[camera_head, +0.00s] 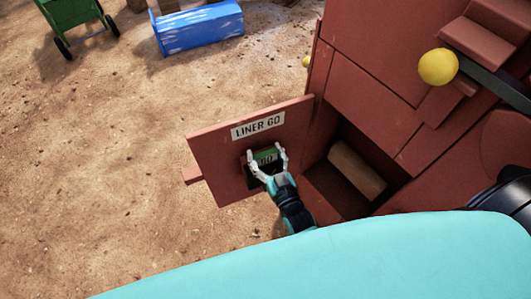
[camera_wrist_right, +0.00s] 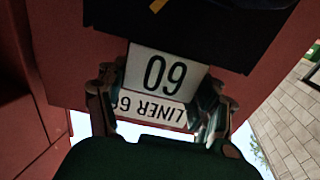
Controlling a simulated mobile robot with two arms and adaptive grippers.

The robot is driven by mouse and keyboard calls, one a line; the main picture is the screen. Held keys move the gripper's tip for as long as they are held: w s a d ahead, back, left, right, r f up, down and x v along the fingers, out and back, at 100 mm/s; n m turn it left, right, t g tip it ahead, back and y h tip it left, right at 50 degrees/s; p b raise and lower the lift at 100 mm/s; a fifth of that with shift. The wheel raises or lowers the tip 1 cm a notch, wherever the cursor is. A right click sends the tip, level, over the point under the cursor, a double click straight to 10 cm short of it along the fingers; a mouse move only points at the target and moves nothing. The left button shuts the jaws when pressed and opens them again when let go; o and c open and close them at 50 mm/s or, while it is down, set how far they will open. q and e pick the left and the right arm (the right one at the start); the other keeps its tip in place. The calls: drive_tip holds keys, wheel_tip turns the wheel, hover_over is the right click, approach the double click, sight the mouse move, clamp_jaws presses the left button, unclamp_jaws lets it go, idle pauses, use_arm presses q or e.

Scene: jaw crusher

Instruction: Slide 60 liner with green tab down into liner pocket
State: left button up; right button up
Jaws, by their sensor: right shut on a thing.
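My right gripper (camera_head: 266,155) is shut on the 60 liner with its green tab (camera_head: 264,154), in front of the red-brown panel. One finger is on each side of the tab. In the right wrist view the gripper (camera_wrist_right: 160,105) is close to a white plate marked 60 (camera_wrist_right: 160,72), seen upside down. The LINER 60 sign (camera_head: 258,127) is on the panel above the gripper. A dark shape (camera_wrist_right: 190,28), which may be the pocket, lies beyond the plate; how deep the liner sits in it cannot be told. My left gripper is not in view.
The red-brown panel (camera_head: 211,158) stands out from the red machine (camera_head: 372,85). Right of it is an open recess with a brown roller (camera_head: 357,172). A yellow ball (camera_head: 438,67) sits upper right. A blue box (camera_head: 200,28) and green cart (camera_head: 75,12) stand on open sandy ground.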

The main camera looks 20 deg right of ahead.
drive_tip(key=shift+f, duration=0.2)
idle(0.4)
drive_tip(key=o, duration=1.8)
drive_tip(key=shift+f, duration=0.1)
drive_tip(key=shift+c, duration=0.2)
drive_tip(key=shift+o, duration=0.3)
drive_tip(key=shift+s+f, duration=0.15)
drive_tip(key=shift+f, duration=0.1)
drive_tip(key=s+d, duration=0.1)
drive_tip(key=s, duration=1)
drive_tip(key=shift+s+r, duration=0.2)
drive_tip(key=shift+s, duration=0.2)
